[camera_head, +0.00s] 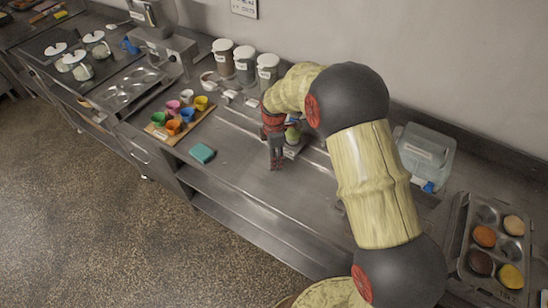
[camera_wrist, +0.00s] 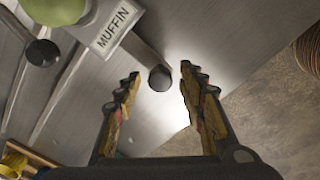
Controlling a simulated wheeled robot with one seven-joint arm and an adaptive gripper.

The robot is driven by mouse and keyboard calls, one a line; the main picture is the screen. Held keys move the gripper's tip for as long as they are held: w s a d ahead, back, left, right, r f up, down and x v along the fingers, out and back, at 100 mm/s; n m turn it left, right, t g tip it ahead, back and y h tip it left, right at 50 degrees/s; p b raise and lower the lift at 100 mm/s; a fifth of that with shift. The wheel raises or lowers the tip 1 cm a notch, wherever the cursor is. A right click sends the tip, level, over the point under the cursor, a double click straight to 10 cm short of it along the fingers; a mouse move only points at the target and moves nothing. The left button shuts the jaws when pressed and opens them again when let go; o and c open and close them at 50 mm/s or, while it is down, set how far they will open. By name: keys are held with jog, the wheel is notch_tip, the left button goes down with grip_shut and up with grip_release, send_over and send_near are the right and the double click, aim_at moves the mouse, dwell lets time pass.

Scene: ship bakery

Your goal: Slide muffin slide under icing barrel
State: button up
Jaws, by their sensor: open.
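The muffin slide's white plate, marked MUFFIN (camera_wrist: 108,28), is at the top left of the wrist view, beside a green round thing (camera_wrist: 55,8). A metal rod runs from beside the label to a dark knob (camera_wrist: 160,77). My gripper (camera_wrist: 158,80) is open, with the knob in view between its fingertips; I cannot tell its depth or whether they touch. In the head view my gripper (camera_head: 275,163) points down over the counter, left of the green thing (camera_head: 293,134), and partly hides the slide. I cannot tell which thing is the icing barrel.
Lidded canisters (camera_head: 245,63) stand along the wall. Coloured cups on a wooden board (camera_head: 160,136) and a teal block (camera_head: 202,153) are to the left. A clear container (camera_head: 428,145) and muffin tin (camera_head: 458,240) are to the right. Another dark knob (camera_wrist: 42,52) is near the slide.

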notch_tip(320, 180, up, 12)
dwell(0.7)
dwell(0.5)
jog(key=s+d+r+m+t+b, duration=0.2)
jog(key=s+m, duration=0.4)
jog(key=s, duration=0.4)
jog(key=s+d+r+m+t+b, duration=0.1)
jog(key=s+d+r+m+b, duration=0.2)
jog(key=s, duration=0.8)
jog(key=s+d+r+m+t+b, duration=0.2)
jog(key=s+d+r+m, duration=0.4)
jog(key=s+d+m, duration=0.3)
jog(key=shift+s+d+m+t, duration=0.15)
jog(key=shift+s+m+t, duration=0.15)
jog(key=shift+s+m, duration=0.6)
